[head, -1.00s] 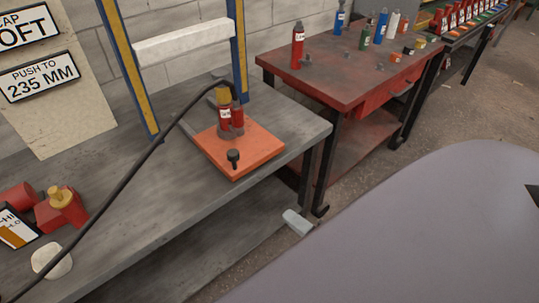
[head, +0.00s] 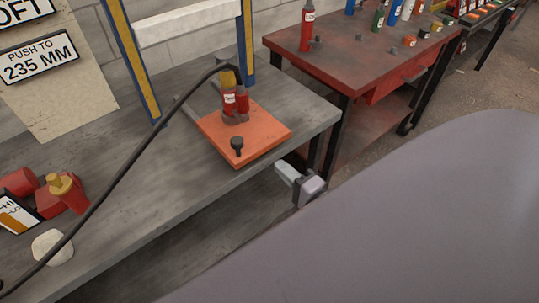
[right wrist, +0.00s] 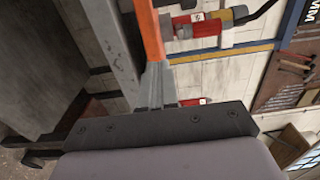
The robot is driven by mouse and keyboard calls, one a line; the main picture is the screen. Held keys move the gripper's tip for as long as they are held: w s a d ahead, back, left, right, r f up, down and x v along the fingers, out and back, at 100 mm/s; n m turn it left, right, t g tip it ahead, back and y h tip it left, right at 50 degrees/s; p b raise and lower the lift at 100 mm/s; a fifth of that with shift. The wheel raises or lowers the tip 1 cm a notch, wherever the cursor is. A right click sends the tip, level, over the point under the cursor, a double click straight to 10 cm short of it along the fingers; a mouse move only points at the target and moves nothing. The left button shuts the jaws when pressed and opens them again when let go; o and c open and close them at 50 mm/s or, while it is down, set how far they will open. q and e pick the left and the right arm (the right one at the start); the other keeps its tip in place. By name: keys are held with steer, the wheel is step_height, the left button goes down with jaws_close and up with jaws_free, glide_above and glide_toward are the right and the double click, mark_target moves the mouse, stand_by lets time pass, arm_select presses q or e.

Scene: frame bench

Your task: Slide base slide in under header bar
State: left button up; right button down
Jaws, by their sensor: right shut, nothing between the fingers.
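The base slide is an orange plate (head: 262,138) lying on the grey bench, carrying red cylinders (head: 236,102) and a black knob (head: 237,146) near its front. The header bar (head: 188,25) is a pale beam between two blue and yellow posts, above and behind the plate. My right gripper (head: 281,168) is shut and empty, just off the bench's front edge, near the plate's front right side. In the right wrist view its closed fingers (right wrist: 157,78) point at the plate's orange edge (right wrist: 150,32); I cannot tell whether they touch. My left gripper is not in view.
A black cable (head: 140,155) arches from the cylinders across the bench to the lower left. Red parts (head: 62,193) and a whitish lump (head: 52,246) lie at the left. A red table (head: 345,65) with bottles stands to the right, beyond a gap.

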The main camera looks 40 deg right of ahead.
mark_target(262, 150)
steer(key=shift+w+a, duration=0.15)
steer(key=shift+w, duration=1.35)
steer(key=shift+w+a, duration=0.1)
steer(key=shift+w, duration=1.35)
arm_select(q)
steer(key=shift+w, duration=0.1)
arm_select(e)
steer(key=shift+w, duration=0.1)
